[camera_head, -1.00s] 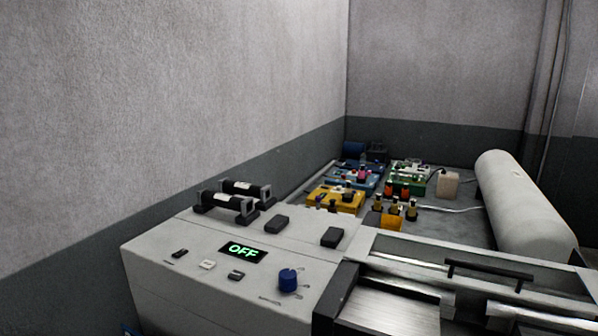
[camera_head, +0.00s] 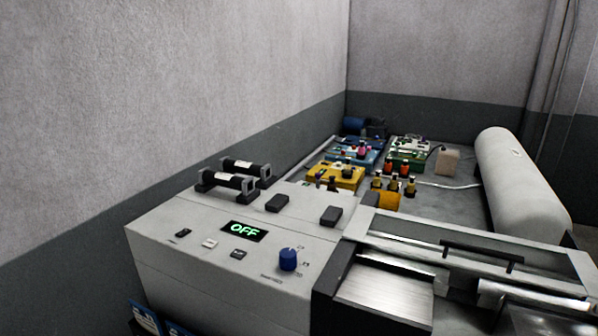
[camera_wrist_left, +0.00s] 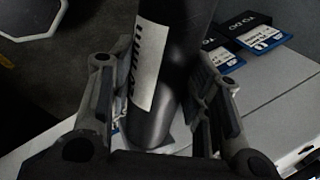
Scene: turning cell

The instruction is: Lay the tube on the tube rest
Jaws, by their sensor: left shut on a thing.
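The tube (camera_wrist_left: 152,122) is a dark cylinder with a white printed label in the left wrist view. It stands between the fingers of my left gripper (camera_wrist_left: 155,62), which is shut on it. Its upper part runs out of the picture. I cannot make out the tube rest for certain. In the head view, two black cylinders with pale labels, a near one (camera_head: 226,181) and a far one (camera_head: 246,167), lie in black end brackets on the machine's top. Neither gripper shows in the head view.
The grey machine (camera_head: 180,270) carries an OFF display (camera_head: 243,230), a blue knob (camera_head: 288,260) and black blocks. Coloured trays and a white cylinder (camera_head: 520,185) lie beyond. A wall stands at left.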

